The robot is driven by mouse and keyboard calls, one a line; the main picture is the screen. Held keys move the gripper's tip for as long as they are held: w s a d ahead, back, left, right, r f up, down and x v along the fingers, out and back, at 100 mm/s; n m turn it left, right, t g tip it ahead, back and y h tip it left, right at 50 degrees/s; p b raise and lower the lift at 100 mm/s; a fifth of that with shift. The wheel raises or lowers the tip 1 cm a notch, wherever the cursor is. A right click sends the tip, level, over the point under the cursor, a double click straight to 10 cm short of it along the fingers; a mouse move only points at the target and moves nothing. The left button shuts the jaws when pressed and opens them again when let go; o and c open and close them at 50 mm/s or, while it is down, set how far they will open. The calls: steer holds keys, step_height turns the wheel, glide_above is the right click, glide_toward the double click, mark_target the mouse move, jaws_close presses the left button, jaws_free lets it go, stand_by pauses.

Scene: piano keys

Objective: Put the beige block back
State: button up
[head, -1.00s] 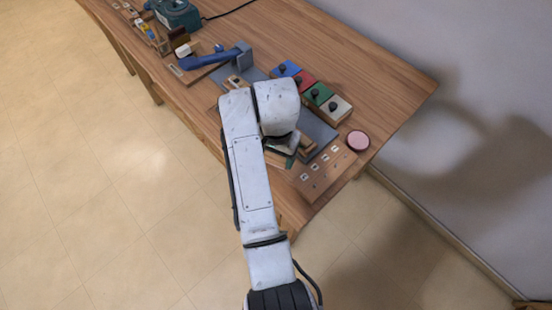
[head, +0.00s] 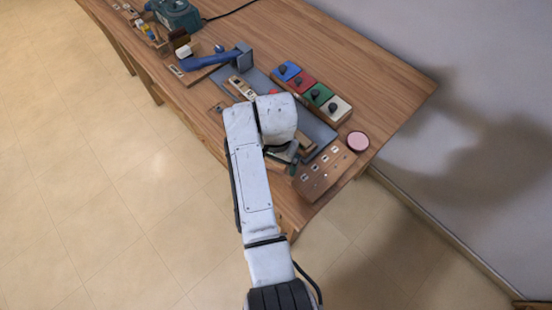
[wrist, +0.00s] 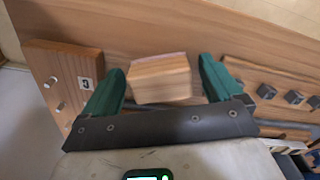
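A light wooden, beige-looking block (wrist: 160,80) lies on the table between the two green fingers of my gripper (wrist: 162,64) in the wrist view. A gap shows beside it on each side, so the fingers are open and not pressed on it. In the head view my gripper (head: 283,153) is low over the near right end of the table, partly hidden by my arm. A cream block with a black knob (head: 338,109) ends a row of coloured knobbed blocks. I cannot tell which of these two is the beige block meant.
A wooden board with pegs and pale labels (head: 325,172) stands close to my gripper, also in the wrist view (wrist: 60,70). A pink disc (head: 358,142) lies beside it. A grey mat (head: 318,130), a blue-handled tool (head: 210,60) and the table edge are near. The back right tabletop is clear.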

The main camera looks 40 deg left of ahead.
step_height(320, 180, up, 12)
steer(key=shift+r, duration=0.15)
stand_by(0.6)
steer(key=shift+m, duration=0.5)
steer(key=w+d+f, duration=0.1)
steer(key=d+f, duration=0.1)
steer(key=d, duration=0.2)
steer(key=w+d+f, duration=0.1)
steer(key=d, duration=0.3)
steer(key=w+d+f, duration=0.1)
steer(key=d+f, duration=0.1)
steer(key=d, duration=0.2)
steer(key=shift+w+d+f, duration=0.2)
steer(key=shift+w+f, duration=0.15)
steer(key=shift+w, duration=0.05)
steer(key=s+d+f+m, duration=0.1)
steer(key=d+f, duration=0.2)
steer(key=d, duration=0.6)
steer(key=s+d+f, duration=0.1)
steer(key=d+f, duration=0.2)
steer(key=d, duration=0.7)
steer(key=s+d+m+t, duration=0.1)
steer(key=s+d+m, duration=0.1)
steer(key=s+d, duration=1.7)
steer(key=shift+d, duration=0.25)
